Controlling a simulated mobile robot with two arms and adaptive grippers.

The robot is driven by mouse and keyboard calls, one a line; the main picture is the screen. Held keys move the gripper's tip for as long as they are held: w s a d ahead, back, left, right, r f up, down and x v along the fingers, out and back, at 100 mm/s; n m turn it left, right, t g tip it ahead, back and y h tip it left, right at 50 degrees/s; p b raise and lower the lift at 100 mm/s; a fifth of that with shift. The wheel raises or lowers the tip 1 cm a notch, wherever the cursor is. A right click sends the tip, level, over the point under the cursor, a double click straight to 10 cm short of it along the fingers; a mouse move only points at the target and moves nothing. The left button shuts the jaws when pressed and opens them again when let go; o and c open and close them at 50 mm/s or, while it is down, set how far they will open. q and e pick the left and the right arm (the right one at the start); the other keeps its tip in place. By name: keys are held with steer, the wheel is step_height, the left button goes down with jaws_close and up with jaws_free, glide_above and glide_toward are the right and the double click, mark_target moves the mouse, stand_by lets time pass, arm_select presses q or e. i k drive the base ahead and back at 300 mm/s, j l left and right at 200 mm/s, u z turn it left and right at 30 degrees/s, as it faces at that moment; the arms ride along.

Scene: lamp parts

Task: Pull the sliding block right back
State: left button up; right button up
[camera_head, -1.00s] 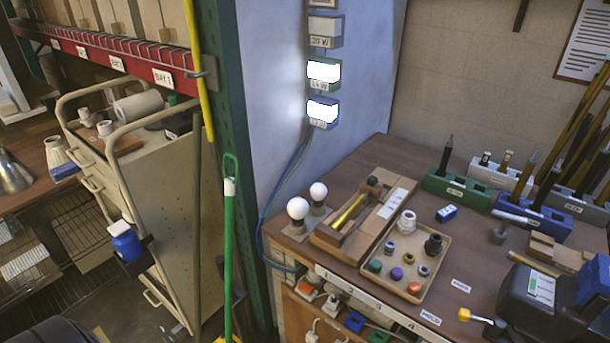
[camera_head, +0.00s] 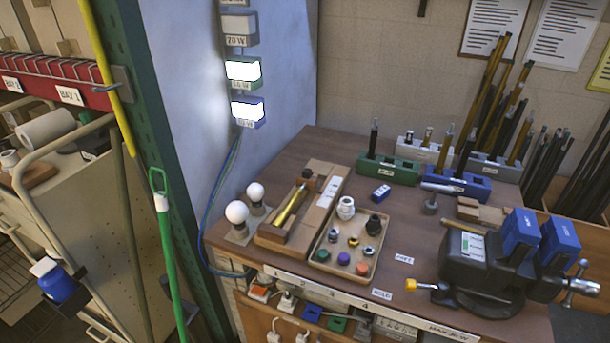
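A wooden fixture (camera_head: 268,240) lies on the brown workbench (camera_head: 405,225), left of a small parts tray. A yellow brass-coloured rod (camera_head: 288,207) lies along its channel. At the fixture's far end is a small brown block with a dark top (camera_head: 308,178), which may be the sliding block; I cannot tell for certain. A pale strip with white labels (camera_head: 327,193) runs along the fixture's right side. Neither of my grippers is in view.
Two white bulbs (camera_head: 237,212) stand left of the fixture. A tray (camera_head: 322,257) of caps and fittings stands to its right. A dark vise with blue jaws (camera_head: 480,265) occupies the right front. Green (camera_head: 388,170) and blue (camera_head: 458,183) rod holders stand behind. A green pole (camera_head: 166,240) rises left of the bench.

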mark_target(306, 177)
steer(key=l+u, duration=0.25)
steer(key=u, duration=0.15)
steer(key=i+l+u, duration=0.1)
steer(key=l+u, duration=0.15)
steer(key=u, duration=0.15)
steer(key=l+u, duration=0.2)
steer(key=u, duration=0.2)
